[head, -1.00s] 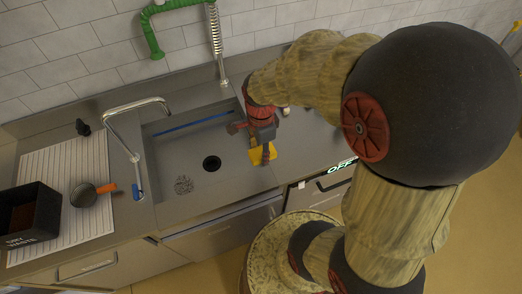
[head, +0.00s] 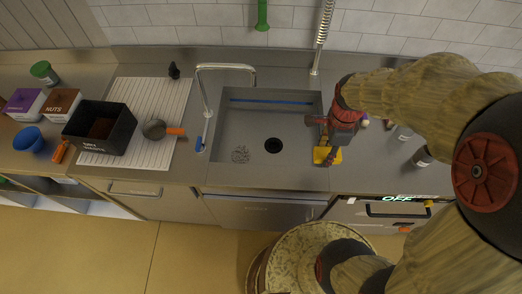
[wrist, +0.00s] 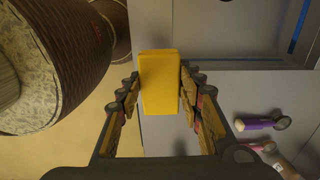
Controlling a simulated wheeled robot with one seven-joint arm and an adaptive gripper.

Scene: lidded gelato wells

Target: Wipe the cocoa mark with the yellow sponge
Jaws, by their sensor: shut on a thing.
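The yellow sponge (head: 327,155) is between the fingers of my gripper (head: 328,148), at the right edge of the sink. In the wrist view the sponge (wrist: 160,82) stands lengthwise between the two fingers of my gripper (wrist: 160,95), which are shut on it. The grey counter lies beyond and below it. I cannot tell whether the sponge touches the counter. I see no cocoa mark that I can make out in either view.
The sink (head: 262,125) holds a grey scrubber (head: 241,154). A black bin (head: 99,128) and a strainer with an orange handle (head: 155,129) are on the left. A purple-handled tool (wrist: 258,123) lies near my gripper. Dark-topped jars (head: 422,156) stand at right.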

